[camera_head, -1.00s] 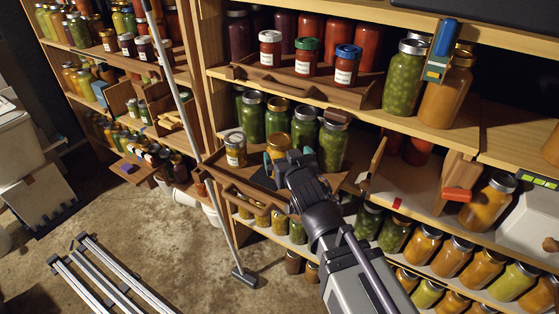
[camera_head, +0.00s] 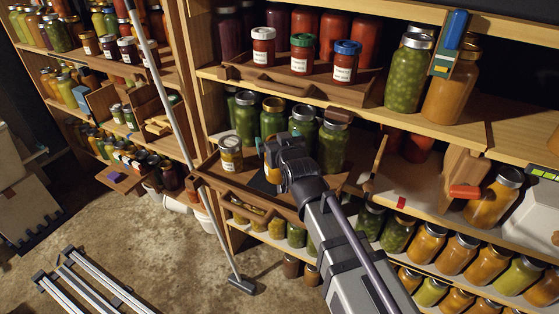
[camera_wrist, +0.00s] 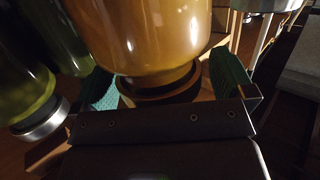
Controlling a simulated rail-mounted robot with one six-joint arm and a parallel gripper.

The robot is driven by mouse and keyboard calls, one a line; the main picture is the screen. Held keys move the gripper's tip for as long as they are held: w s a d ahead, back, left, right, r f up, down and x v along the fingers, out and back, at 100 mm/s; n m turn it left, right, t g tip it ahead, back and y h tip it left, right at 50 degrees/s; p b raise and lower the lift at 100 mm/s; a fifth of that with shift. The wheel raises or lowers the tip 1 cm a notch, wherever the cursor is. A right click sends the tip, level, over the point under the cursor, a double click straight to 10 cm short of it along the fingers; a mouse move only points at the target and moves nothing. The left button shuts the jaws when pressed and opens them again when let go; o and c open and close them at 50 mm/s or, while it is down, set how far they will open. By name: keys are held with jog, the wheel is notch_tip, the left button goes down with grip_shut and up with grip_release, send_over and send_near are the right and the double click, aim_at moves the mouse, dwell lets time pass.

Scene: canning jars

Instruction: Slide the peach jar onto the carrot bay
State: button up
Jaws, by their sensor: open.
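The jar at my gripper holds amber-orange contents and fits the peach jar; its label is not visible. It fills the upper middle of the wrist view (camera_wrist: 150,30), between the two green-padded fingers. In the head view it is mostly hidden behind my gripper (camera_head: 268,152). My gripper is open around the jar, with a finger on each side; I cannot tell whether either pad touches it. The jar stands among green jars on the middle shelf. No bay is readably marked as carrot; an empty shelf section with a red tag (camera_head: 401,203) lies to the right.
A labelled jar (camera_head: 230,153) stands close left of my gripper, and green jars (camera_head: 303,130) stand close behind. A wooden divider (camera_head: 376,163) edges the section on the right. A red-ended wooden block (camera_head: 465,191) and orange jar (camera_head: 492,196) stand farther right. A pole (camera_head: 185,130) leans at left.

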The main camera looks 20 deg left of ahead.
jog(key=c, duration=1.9)
